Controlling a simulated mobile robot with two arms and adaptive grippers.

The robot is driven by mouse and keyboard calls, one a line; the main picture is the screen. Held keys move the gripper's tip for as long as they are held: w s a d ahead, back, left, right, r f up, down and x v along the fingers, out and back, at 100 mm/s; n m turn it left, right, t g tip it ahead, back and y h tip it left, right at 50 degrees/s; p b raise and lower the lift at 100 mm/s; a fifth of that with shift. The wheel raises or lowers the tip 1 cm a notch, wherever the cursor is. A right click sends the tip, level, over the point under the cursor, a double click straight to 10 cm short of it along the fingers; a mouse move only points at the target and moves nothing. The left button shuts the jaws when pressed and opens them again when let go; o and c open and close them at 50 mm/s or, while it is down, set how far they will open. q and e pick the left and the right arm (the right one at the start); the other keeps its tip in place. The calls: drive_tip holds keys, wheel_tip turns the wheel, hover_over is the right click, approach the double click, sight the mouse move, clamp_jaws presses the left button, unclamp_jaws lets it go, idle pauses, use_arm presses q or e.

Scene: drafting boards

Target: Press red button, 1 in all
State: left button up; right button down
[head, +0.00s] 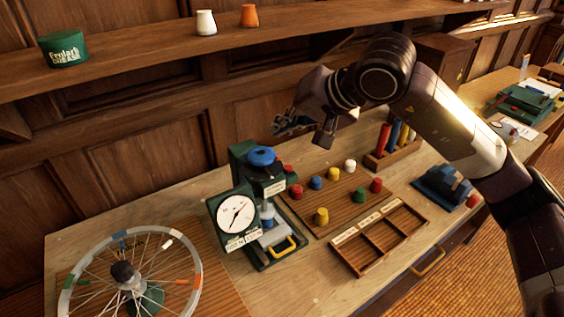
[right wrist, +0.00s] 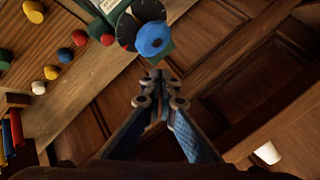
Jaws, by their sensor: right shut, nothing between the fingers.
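A small red button (head: 288,168) shows at the right of the green press with the blue knob (head: 261,156). In the right wrist view the red button (right wrist: 107,39) lies just left of the blue knob (right wrist: 153,38). My right gripper (head: 280,124) is shut and empty, up in the air behind and above the press, apart from the button. Its closed fingers (right wrist: 155,88) also show in the right wrist view, pointing toward the blue knob. My left gripper is not in view.
A wooden board with coloured pegs (head: 334,207) stands right of the press, among them a red peg (head: 296,191). A dial (head: 236,216) is on the press front. A spoked wheel (head: 192,287) lies left. A compartment tray (head: 358,263) is in front. The shelf (head: 150,62) runs behind.

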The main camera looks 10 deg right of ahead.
sight(291, 169)
drive_tip(key=shift+w+d+r+h, duration=0.15)
drive_tip(key=shift+w+d+h, duration=0.1)
drive_tip(key=shift+d, duration=0.4)
drive_tip(key=shift+w+d+r+h, duration=0.15)
drive_tip(key=shift+d+h, duration=0.1)
drive_tip(key=shift+d, duration=0.35)
drive_tip(key=shift+f, duration=0.1)
wheel_tip(291, 169, down, 8)
drive_tip(key=b, duration=0.4)
drive_tip(key=shift+b, duration=0.3)
drive_tip(key=shift+f+b, duration=0.3)
drive_tip(key=shift+b, duration=0.1)
drive_tip(key=shift+a+f, duration=0.1)
drive_tip(key=shift+f+b, duration=0.35)
drive_tip(key=shift+b, duration=0.35)
drive_tip(key=shift+f, duration=0.1)
